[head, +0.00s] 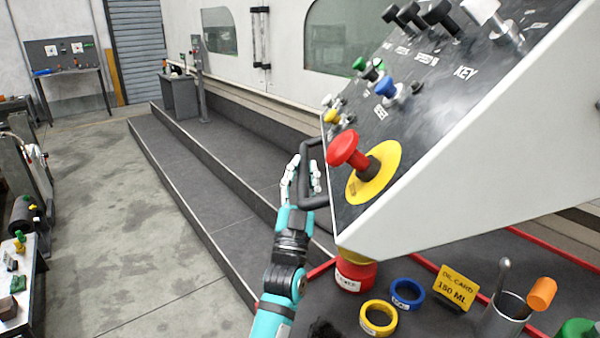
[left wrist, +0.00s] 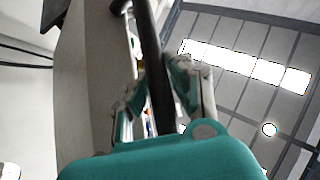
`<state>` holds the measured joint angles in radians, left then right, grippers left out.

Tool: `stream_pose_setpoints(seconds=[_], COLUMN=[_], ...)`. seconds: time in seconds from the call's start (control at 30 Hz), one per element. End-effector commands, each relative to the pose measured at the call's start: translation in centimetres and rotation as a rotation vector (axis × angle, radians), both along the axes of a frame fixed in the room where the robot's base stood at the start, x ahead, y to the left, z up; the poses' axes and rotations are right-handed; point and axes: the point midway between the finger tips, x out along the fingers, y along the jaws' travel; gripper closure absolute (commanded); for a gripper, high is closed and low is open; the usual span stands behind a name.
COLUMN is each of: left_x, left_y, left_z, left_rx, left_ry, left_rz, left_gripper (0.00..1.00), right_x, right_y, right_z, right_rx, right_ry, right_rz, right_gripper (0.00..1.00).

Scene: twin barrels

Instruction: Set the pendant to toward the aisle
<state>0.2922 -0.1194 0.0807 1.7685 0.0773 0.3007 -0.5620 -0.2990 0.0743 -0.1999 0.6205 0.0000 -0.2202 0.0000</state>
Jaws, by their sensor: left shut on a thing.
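The pendant (head: 440,150) is a large white control box with a dark sloped panel in the right half of the head view. Its panel carries a red mushroom button on a yellow disc, several coloured knobs and a label reading KEY. A black bar handle (head: 308,172) stands out from its left edge. My left gripper (head: 303,180) is at this handle, its fingers on either side of the bar. In the left wrist view the fingers close around the dark bar (left wrist: 156,70), beside the pendant's pale side (left wrist: 85,90). My right gripper is not in view.
Below the pendant lie a yellow ring (head: 378,318), a blue ring (head: 407,294), a yellow oil card (head: 457,288) and a metal cup (head: 505,315). Dark steps (head: 200,165) run along the white machine. The concrete floor (head: 100,190) at left is open.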

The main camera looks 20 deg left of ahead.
Motion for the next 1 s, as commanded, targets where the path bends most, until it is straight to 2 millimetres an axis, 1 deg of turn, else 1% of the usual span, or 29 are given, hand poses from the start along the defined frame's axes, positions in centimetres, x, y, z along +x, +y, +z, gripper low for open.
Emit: stream_pose_setpoints(seconds=[0.03,0.2,0.23,0.4,0.43,0.67,0.77,0.87,1.0], left_x=[0.2,0.2,0.2,0.1,0.1,0.0,-0.3,-1.2,-3.2], left_y=[-0.2,-0.2,-0.2,-0.1,-0.1,0.0,-0.1,-0.3,-0.7], left_z=[-0.5,-0.5,-0.5,-0.4,-0.3,-0.2,-0.6,-1.5,-3.6], left_rx=[-0.001,-0.002,-0.002,-0.001,-0.001,0.0,-0.001,-0.001,-0.001], left_ry=[0.011,0.012,0.012,0.008,0.008,0.004,0.005,0.007,0.01], left_rz=[-0.007,-0.006,-0.006,-0.003,-0.003,-0.001,0.0,-0.001,-0.001], left_gripper=[1.0,1.0,0.8,0.58,0.56,0.56,0.56,0.56,0.56], right_x=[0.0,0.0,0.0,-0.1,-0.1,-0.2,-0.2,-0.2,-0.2], right_y=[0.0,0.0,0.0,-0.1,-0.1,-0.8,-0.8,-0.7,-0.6], right_z=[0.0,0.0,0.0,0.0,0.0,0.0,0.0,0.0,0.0], right_rx=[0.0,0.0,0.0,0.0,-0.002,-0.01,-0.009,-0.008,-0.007], right_ry=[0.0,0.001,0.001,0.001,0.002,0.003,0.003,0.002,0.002], right_rz=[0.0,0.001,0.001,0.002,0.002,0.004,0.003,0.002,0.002], right_gripper=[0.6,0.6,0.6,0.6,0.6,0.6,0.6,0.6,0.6])
